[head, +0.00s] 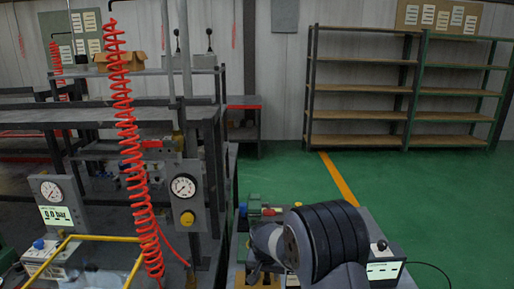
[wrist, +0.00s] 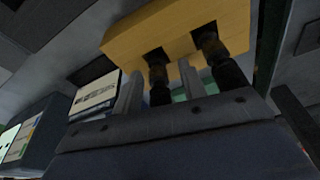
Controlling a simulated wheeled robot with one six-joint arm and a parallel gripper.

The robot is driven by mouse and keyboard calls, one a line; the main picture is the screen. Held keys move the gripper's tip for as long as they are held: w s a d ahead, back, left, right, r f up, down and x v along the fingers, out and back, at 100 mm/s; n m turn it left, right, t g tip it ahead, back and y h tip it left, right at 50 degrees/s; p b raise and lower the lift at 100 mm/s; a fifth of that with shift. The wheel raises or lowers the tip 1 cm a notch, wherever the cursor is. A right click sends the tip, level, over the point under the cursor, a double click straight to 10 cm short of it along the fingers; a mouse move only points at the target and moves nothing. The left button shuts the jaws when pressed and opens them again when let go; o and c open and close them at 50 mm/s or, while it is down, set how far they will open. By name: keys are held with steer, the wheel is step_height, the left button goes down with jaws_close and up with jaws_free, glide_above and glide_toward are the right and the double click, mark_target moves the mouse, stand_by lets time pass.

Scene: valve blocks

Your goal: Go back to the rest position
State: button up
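My gripper (wrist: 160,90) shows in the wrist view as two grey fingers standing apart, with nothing clearly clamped between them. A yellow block (wrist: 175,30) lies just beyond the fingertips. Two dark ribbed fittings (wrist: 158,84) run from the block toward my gripper; one appears between the fingers, with gaps on both sides. I cannot tell whether any part touches. In the head view my dark ringed arm is low at the right of centre over the bench and hides my fingers.
A gauge panel (head: 187,196) and a coiled red hose (head: 124,130) stand left of my arm. Empty shelves (head: 360,88) stand at the back beyond open green floor.

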steer(key=shift+r, duration=2.1)
